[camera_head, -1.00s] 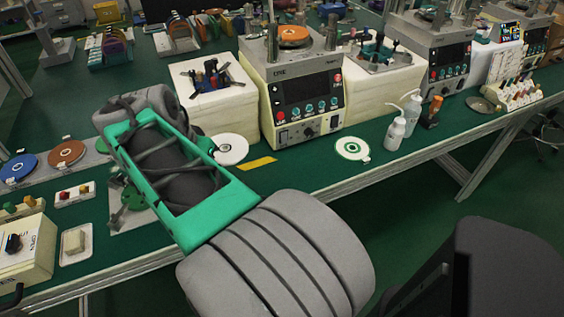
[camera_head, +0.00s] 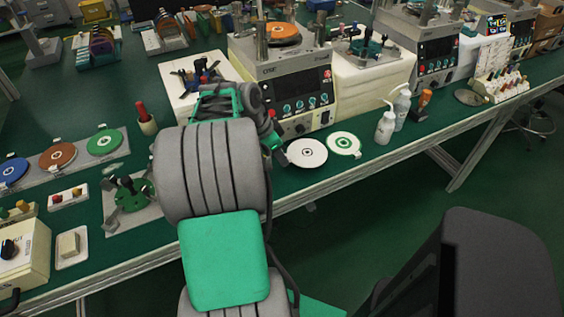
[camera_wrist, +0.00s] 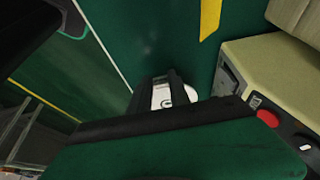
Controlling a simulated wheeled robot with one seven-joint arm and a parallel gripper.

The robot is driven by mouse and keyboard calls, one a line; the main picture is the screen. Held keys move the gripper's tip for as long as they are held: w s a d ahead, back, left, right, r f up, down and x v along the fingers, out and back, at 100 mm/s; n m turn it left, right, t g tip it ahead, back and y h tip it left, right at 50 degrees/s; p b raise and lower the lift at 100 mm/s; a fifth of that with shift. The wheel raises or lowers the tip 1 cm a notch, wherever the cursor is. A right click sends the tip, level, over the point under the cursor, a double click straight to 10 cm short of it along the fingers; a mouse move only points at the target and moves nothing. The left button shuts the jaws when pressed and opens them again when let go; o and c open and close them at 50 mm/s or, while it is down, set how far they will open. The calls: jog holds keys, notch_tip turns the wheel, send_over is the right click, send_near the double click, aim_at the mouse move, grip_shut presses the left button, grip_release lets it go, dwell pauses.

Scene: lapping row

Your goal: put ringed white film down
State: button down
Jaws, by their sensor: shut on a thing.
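A round white film with a dark ring at its centre (camera_head: 306,153) is at the end of my arm, by the front edge of the bench. My gripper (camera_head: 281,149) is mostly hidden behind my arm in the head view and is shut on this film at its left side. In the wrist view the dark fingers (camera_wrist: 167,88) show with a white disc (camera_wrist: 187,94) at their tips. I cannot tell whether the film touches the bench top. A white disc with a green ring (camera_head: 344,145) lies just right of it, their edges very close.
A polishing machine (camera_head: 296,90) stands right behind the film. Blue, brown and green discs (camera_head: 104,142) lie in a row at left. The bench's front edge is close. A yellow strip (camera_wrist: 209,15) shows in the wrist view.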

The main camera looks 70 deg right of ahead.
aim_at(285, 169)
jog(key=f, duration=0.1)
jog(key=d+f, duration=0.1)
jog(key=f, duration=0.2)
jog(key=shift+d+f, duration=0.25)
jog(key=shift+f, duration=0.35)
jog(key=c, duration=1.2)
grip_release()
jog(key=shift+r, duration=0.1)
jog(key=shift+c, duration=0.2)
